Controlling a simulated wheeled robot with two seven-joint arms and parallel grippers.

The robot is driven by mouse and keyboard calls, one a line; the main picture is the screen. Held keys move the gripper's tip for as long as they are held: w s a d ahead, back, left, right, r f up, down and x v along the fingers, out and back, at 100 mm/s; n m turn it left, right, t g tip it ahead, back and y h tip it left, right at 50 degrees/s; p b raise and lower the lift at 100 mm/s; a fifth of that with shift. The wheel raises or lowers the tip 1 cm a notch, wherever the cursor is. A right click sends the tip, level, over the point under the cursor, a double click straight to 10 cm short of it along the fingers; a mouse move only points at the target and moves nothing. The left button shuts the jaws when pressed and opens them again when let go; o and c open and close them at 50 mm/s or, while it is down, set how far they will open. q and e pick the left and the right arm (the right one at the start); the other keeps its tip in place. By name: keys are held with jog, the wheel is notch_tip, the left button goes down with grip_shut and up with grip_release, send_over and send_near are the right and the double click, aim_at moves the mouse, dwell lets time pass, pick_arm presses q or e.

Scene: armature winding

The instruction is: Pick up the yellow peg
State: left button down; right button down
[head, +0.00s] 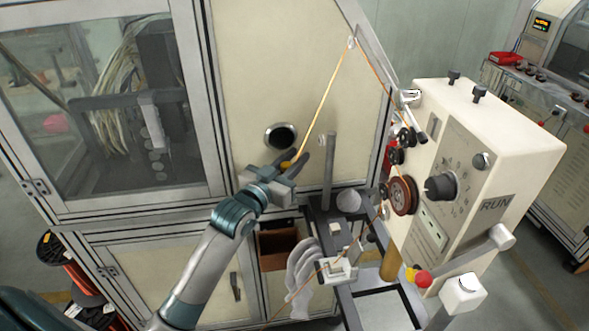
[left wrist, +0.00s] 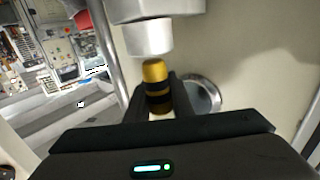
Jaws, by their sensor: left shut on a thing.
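My left gripper (head: 295,165) is in front of the cream cabinet panel, just below and right of its round dark hole. It is shut on the yellow peg (head: 287,164), which shows only as a small yellow piece between the fingers. In the left wrist view the peg (left wrist: 155,72) has a gold rounded top and dark bands, and stands between the two black fingers (left wrist: 158,97). The fingers hide part of its sides. My right gripper is not in view.
The round hole (head: 281,137) is close behind the gripper. A yellow wire (head: 325,100) runs from near the gripper up to a guide arm. A grey upright post (head: 328,170) and the winding machine (head: 480,160) stand to the right. A white glove (head: 302,275) hangs below.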

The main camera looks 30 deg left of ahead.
pick_arm(q)
jog(key=shift+s+r, duration=0.25)
jog(key=s+b, duration=0.1)
jog(key=s, duration=0.2)
jog(key=s+b, duration=0.1)
jog(key=s, duration=0.3)
jog(key=s+a+b, duration=0.1)
jog(key=s+b, duration=0.1)
jog(key=s, duration=0.1)
jog(key=shift+s+f, duration=0.1)
jog(key=shift+s, duration=0.2)
jog(key=p, duration=0.4)
send_near(283, 170)
jog(key=shift+s+a+r, duration=0.1)
jog(key=shift+s, duration=0.55)
jog(key=shift+s+r, duration=0.15)
jog(key=shift+s, duration=0.5)
